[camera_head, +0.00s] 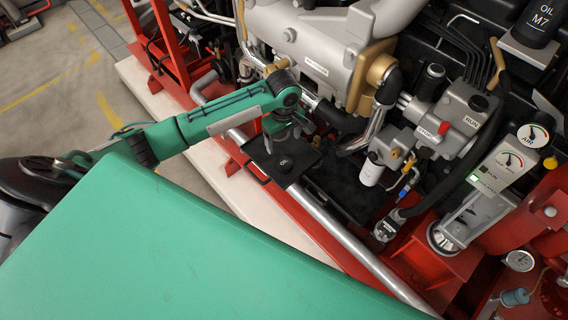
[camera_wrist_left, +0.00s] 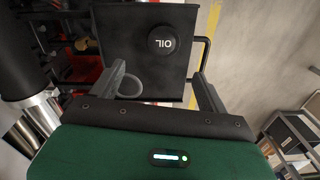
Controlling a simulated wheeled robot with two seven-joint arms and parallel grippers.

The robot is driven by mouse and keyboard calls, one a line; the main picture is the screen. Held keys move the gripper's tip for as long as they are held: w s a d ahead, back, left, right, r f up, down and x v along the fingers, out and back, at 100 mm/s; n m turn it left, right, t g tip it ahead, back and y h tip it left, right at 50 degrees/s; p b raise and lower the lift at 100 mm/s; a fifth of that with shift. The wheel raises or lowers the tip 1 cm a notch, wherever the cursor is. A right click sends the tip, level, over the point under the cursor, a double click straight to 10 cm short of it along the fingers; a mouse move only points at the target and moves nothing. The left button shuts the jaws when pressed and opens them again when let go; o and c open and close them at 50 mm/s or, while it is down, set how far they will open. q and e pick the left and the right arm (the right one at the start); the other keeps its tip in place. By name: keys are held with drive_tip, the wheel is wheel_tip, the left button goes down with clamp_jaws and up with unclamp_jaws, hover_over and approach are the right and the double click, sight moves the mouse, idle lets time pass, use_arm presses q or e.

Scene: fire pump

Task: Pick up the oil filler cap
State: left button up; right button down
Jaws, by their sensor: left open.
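The oil filler cap is a black round cap marked OIL (camera_wrist_left: 162,40), lying on a flat black tray (camera_wrist_left: 118,25) in the left wrist view. In the head view the cap (camera_head: 283,162) shows small and dark on the same tray (camera_head: 300,172), beside the engine. My left gripper (camera_head: 284,138) is above the tray, pointing down. In the left wrist view its two fingers (camera_wrist_left: 160,85) are spread, with the cap beyond the tips and nothing between them in their grip. My right gripper is in neither view.
A grey ring (camera_wrist_left: 130,85) shows by the left-hand finger in the wrist view. The engine block (camera_head: 320,45) stands behind the tray. A silver rail (camera_head: 345,245) runs along the front, and a white filter (camera_head: 372,170) stands to the right. Open floor lies at left.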

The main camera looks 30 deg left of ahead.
use_arm(q)
hover_over(284, 161)
drive_tip(key=f, duration=0.4)
drive_tip(key=shift+w+a+f, duration=0.2)
drive_tip(key=shift+w+f, duration=0.05)
drive_tip(key=f, duration=0.4)
drive_tip(key=shift+s+d+f+p, duration=0.1)
drive_tip(key=shift+s+d+p, duration=0.1)
drive_tip(key=shift+s+p, duration=0.2)
drive_tip(key=shift+f, duration=0.5)
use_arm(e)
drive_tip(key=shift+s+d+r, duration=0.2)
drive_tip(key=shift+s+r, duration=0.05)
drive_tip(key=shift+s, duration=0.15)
use_arm(q)
drive_tip(key=c, duration=1.1)
drive_tip(key=shift+c, duration=0.2)
drive_tip(key=shift+r, duration=0.1)
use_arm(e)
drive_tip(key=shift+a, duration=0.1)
